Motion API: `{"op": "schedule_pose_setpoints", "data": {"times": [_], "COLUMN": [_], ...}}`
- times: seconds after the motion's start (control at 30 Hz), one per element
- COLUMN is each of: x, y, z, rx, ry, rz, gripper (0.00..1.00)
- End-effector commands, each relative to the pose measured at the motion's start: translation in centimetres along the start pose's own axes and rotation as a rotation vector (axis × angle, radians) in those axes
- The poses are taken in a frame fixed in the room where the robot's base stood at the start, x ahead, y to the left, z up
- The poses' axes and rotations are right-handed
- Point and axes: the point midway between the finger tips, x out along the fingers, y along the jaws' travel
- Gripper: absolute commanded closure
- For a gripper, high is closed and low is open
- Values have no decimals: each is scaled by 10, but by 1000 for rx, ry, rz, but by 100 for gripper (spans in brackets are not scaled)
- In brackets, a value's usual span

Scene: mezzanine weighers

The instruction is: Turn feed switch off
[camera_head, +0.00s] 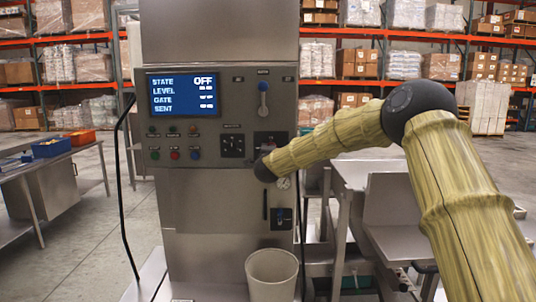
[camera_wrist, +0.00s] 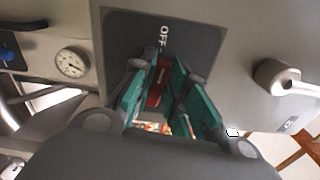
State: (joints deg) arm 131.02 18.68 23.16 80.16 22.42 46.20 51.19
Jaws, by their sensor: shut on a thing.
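The feed switch is a red lever (camera_wrist: 155,92) on a dark plate (camera_wrist: 124,38) marked OFF in the wrist view. My gripper (camera_wrist: 162,80) has its green-padded fingers on either side of the red lever and is shut on it. The lever's base and far side are partly hidden by the fingers. In the head view my arm reaches from the right to the machine's front panel (camera_head: 217,205), and its end hides the lever. The blue display (camera_head: 183,94) reads STATE OFF, with dashes beside LEVEL, GATE and SENT.
A pale lever handle (camera_head: 263,100) is above my gripper; a round gauge (camera_wrist: 71,63) is beside the dark plate. A beige bucket (camera_head: 272,275) stands low in front of the machine. A steel table (camera_head: 45,190) is at left; metal benches stand at right.

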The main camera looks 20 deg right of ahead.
Motion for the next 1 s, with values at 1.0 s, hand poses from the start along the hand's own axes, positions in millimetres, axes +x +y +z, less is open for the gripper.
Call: {"op": "schedule_pose_setpoints", "data": {"times": [1.0], "x": [0], "y": [4], "z": [0], "rx": [-152], "ry": [-1], "rz": [2], "gripper": [62]}}
